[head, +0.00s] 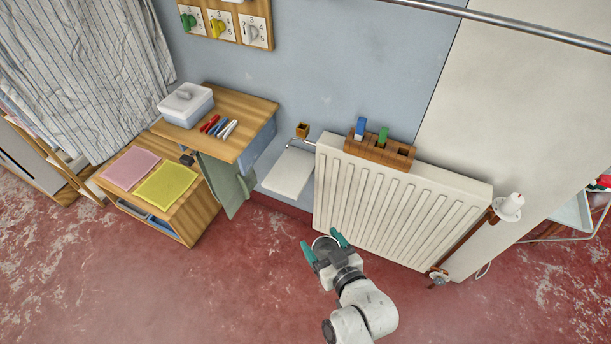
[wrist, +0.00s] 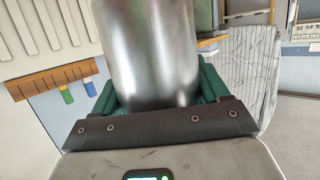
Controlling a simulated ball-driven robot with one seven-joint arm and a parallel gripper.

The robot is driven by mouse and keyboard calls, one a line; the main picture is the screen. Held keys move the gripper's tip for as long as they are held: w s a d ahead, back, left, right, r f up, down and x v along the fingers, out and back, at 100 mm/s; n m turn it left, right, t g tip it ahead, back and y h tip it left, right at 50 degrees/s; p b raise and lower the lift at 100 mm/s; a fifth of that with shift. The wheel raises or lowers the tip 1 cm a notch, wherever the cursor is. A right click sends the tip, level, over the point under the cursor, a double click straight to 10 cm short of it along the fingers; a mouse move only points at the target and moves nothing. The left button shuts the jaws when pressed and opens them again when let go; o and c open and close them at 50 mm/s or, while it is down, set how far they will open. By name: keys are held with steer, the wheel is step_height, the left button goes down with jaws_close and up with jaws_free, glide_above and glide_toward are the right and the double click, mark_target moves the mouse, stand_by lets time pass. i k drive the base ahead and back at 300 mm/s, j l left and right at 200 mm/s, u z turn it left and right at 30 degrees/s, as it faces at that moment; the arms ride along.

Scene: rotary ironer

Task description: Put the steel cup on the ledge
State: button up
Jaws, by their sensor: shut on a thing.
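My gripper (head: 325,242), with teal fingers, is shut on the steel cup (wrist: 146,50). In the wrist view the shiny cylindrical cup stands between both fingers and fills the upper middle; its far end is cut off by the frame. In the head view the cup (head: 323,245) is small and partly hidden by the gripper, in front of the radiator's lower left. A flat white slab (head: 288,174), which may be the ledge, juts out left of the radiator, up and left of my gripper. Its visible top is bare.
The white radiator (head: 390,205) has a wooden block holder (head: 368,152) on top with blue and green blocks. A wooden desk (head: 245,108) at left carries a white box (head: 186,104) and pens. A valve pipe runs along the radiator's right. Red floor around me is clear.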

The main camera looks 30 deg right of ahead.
mark_target(289, 173)
steer(key=j+z, duration=0.1)
steer(key=z, duration=0.25)
steer(key=i+j+z, duration=0.1)
steer(key=z, duration=0.3)
steer(key=j+z, duration=0.1)
steer(key=z, duration=0.25)
steer(key=i+j, duration=0.1)
steer(key=j, duration=0.4)
steer(key=i+j, duration=0.1)
steer(key=j, duration=0.4)
steer(key=i+j, duration=0.1)
steer(key=j, duration=0.35)
steer(key=i+j, duration=0.1)
steer(key=j, duration=0.4)
steer(key=i+j, duration=0.1)
steer(key=j, duration=0.4)
